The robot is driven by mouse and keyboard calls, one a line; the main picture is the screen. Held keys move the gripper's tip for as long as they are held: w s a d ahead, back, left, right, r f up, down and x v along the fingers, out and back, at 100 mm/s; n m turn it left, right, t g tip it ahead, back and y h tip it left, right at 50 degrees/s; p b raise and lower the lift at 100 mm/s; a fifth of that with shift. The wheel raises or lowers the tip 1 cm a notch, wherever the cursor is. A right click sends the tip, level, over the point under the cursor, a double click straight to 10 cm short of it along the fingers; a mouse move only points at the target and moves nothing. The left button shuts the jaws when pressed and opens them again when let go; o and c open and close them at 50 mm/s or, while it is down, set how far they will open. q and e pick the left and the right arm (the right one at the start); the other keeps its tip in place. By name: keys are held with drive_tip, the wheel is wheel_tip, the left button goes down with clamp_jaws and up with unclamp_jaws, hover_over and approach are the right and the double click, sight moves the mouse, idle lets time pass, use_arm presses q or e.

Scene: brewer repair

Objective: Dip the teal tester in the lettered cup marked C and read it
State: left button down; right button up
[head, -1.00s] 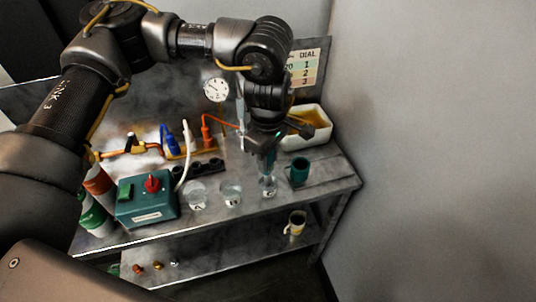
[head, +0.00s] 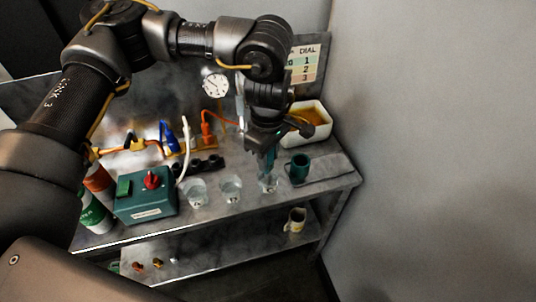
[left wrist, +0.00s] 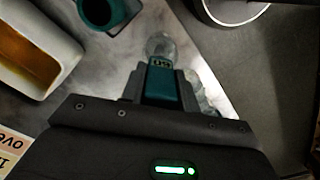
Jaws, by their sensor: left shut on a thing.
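My left gripper (head: 266,150) is shut on the teal tester (left wrist: 163,85) and holds it pointing down over the rightmost clear cup (head: 268,184). The tester's lower end is at this cup's mouth; I cannot tell whether it touches the liquid. The cup's letter is not readable now. In the left wrist view, the tester shows a small display with marks too small to read surely, and the clear cup (left wrist: 160,46) lies just beyond it. Two more clear cups, the middle one (head: 231,188) and the left one (head: 195,192), stand to the left. My right gripper is not in view.
A dark teal mug (head: 299,167) stands close right of the cup. A white tub (head: 307,124) with amber liquid is behind. A teal box (head: 145,205) with a red knob is at left. A cream mug (head: 295,220) is on the lower shelf.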

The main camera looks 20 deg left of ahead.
use_arm(q)
drive_tip(key=shift+r, duration=0.1)
drive_tip(key=shift+r+p, duration=3.25)
drive_tip(key=shift+r, duration=0.95)
drive_tip(key=g+p, duration=0.1)
drive_tip(key=p, duration=0.1)
drive_tip(key=g+p, duration=0.2)
drive_tip(key=p, duration=0.1)
drive_tip(key=g+p, duration=0.2)
drive_tip(key=p, duration=0.1)
drive_tip(key=shift+r, duration=0.25)
drive_tip(key=shift+f+g, duration=0.3)
drive_tip(key=shift+g, duration=0.4)
